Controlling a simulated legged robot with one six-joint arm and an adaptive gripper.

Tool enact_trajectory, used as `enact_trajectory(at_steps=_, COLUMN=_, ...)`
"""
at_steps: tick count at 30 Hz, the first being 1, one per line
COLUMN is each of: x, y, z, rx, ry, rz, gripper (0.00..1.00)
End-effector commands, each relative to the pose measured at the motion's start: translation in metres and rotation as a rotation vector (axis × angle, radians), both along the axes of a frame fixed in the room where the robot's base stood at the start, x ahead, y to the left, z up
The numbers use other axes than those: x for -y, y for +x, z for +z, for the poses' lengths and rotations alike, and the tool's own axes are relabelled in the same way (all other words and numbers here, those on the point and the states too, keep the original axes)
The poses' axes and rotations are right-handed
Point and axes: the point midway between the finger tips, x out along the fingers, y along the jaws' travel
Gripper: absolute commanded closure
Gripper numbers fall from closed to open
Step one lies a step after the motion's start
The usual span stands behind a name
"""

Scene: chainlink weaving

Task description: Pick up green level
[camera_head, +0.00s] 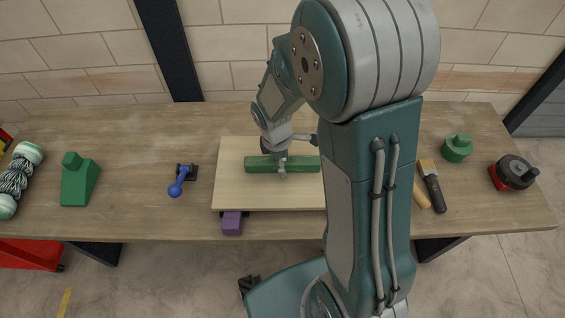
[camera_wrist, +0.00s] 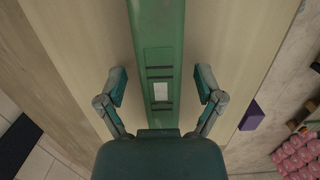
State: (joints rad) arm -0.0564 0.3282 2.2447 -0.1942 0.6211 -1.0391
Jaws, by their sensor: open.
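The green level (camera_head: 255,164) is a long green bar lying flat on a pale wooden board (camera_head: 245,195). In the wrist view the green level (camera_wrist: 158,40) runs up the middle of the picture, with a pale window and dark bars on it. My gripper (camera_wrist: 160,88) is open, with one finger on each side of the level and a visible gap to it. In the head view my gripper (camera_head: 282,170) is over the middle of the level. My arm hides the right part of the board.
On the wooden table (camera_head: 130,200) are a blue tool (camera_head: 178,182) and a green block (camera_head: 78,183) left of the board. A purple block (camera_head: 232,223) is at its front edge. A dark-handled tool (camera_head: 433,188), green weight (camera_head: 457,148) and red-black tool (camera_head: 513,173) lie right.

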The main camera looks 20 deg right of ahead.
Motion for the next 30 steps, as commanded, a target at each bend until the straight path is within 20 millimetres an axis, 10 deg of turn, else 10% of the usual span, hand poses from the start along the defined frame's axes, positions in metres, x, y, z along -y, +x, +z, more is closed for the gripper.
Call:
enact_trajectory(at_steps=2, x=0.0, y=0.0, z=0.0, rx=0.0, ry=0.0, rz=0.0, gripper=0.14)
enact_trajectory(at_steps=8, x=0.0, y=0.0, z=0.0, rx=0.0, ry=0.0, rz=0.0, gripper=0.99)
enact_trajectory(at_steps=22, x=0.0, y=0.0, z=0.005, rx=0.0, ry=0.0, rz=0.0, gripper=1.0)
enact_trajectory(at_steps=30, x=-0.001, y=-0.007, z=0.042, rx=0.005, ry=0.001, rz=-0.001, gripper=1.0)
